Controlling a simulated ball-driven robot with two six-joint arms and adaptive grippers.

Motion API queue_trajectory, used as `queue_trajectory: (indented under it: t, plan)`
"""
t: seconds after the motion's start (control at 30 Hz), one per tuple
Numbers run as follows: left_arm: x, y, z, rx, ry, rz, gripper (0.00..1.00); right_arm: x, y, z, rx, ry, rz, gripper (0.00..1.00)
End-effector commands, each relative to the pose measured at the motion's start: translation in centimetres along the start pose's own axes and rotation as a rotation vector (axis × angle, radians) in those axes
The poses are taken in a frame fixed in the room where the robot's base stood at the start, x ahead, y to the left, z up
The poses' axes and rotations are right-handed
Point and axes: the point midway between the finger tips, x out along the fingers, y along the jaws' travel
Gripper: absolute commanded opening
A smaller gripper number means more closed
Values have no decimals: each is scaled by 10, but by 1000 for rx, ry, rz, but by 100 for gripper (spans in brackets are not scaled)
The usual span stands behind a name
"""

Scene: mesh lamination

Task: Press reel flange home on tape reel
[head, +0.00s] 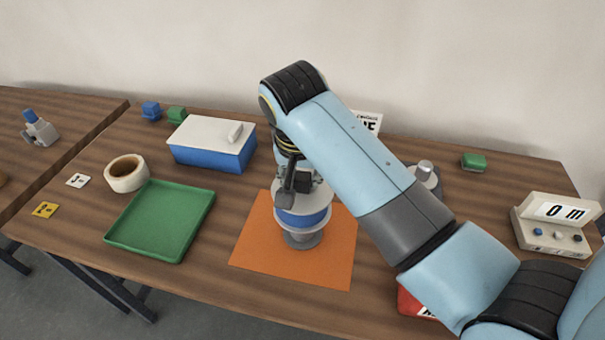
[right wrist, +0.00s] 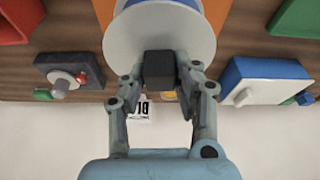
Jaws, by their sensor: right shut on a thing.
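The tape reel (head: 303,218) shows as a blue band on a grey stand (head: 302,239) over the orange mat (head: 262,248). The reel flange (head: 320,194), a pale grey disc, lies at the top of the blue band. In the right wrist view the flange (right wrist: 190,45) is a wide disc with a dark block (right wrist: 159,70) at its edge, and a bit of blue (right wrist: 160,3) shows beyond it. My right gripper (head: 291,182) is shut on this dark block from above. I cannot tell whether any gap stays between flange and reel. My left gripper is out of view.
A green tray (head: 160,222), a tan tape roll (head: 127,174) and a blue box with a white lid (head: 212,146) stand to the left. A device with a display (head: 555,229) stands at the right. A red object (head: 413,306) is partly behind my right arm.

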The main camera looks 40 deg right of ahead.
Motion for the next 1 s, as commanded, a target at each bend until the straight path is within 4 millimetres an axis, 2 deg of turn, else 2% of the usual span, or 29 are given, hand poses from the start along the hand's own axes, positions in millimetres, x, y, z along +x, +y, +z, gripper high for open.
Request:
queue_trajectory:
  t: [0.07,0.1,0.3,0.53,0.63,1.0]
  plan:
    - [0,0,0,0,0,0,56,0,0,0,0,0,0,0]
    - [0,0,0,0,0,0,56,0,0,0,0,0,0,33]
    - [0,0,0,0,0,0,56,0,0,0,0,0,0,56]
    - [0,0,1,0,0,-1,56,0,0,0,0,-1,0,56]
    - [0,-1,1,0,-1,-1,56,-7,-1,0,0,0,-2,56]
    - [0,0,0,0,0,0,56,-66,-1,0,0,1,-3,56]
